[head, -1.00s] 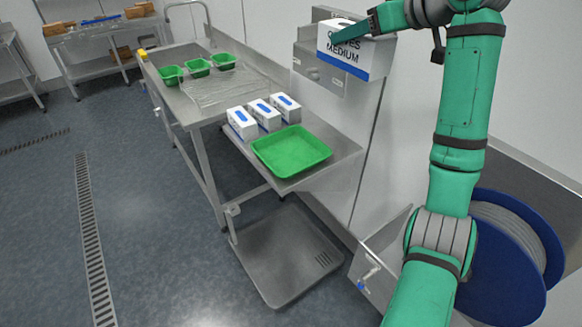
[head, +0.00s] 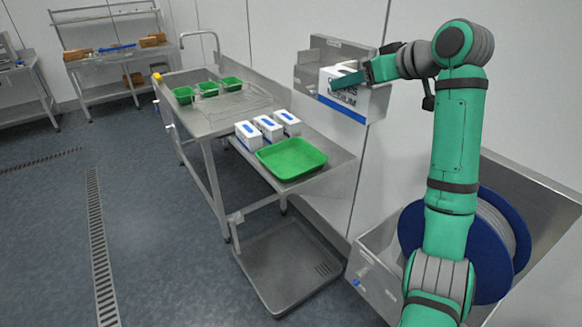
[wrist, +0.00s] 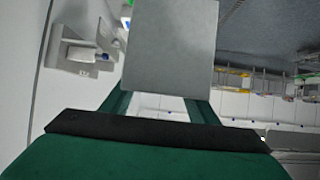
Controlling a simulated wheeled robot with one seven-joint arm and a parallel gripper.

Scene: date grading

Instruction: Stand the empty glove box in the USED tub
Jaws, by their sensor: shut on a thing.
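A white glove box (head: 342,101) with a blue stripe and the word MEDIUM is held in the air at upper right in the head view. My gripper (head: 350,80) is shut on it, its green fingers against the box's upper part. In the wrist view the box shows as a plain grey face (wrist: 172,45) between my fingers (wrist: 160,105). I cannot tell whether it is empty. I cannot read a USED label on any tub. A wide green tub (head: 290,160) stands on the lower table, apart from the box.
Three small white-and-blue boxes (head: 268,129) stand behind the wide tub. Several small green tubs (head: 208,89) sit on the farther steel table (head: 215,110). A steel wall holder (head: 325,52) is behind the held box.

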